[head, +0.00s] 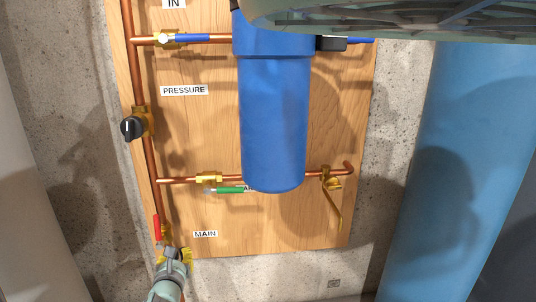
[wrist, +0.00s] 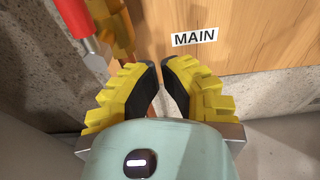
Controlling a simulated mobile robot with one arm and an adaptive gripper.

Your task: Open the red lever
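The red lever (head: 157,228) is on the brass valve of the vertical copper pipe at the board's lower left. Its handle points up, roughly along the pipe. In the wrist view the red lever (wrist: 75,18) shows at the top left, with a bare metal shank below the red grip. My gripper (head: 174,252) is just below and right of the lever, near the pipe. In the wrist view my gripper (wrist: 160,64) has its dark fingertips almost together, with nothing between them. The fingers are apart from the lever. The lower part of the valve is partly hidden by my gripper.
The MAIN label (head: 205,234) is right of the lever. A black knob (head: 131,127) is above. A large blue cylinder (head: 445,170) stands at the right.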

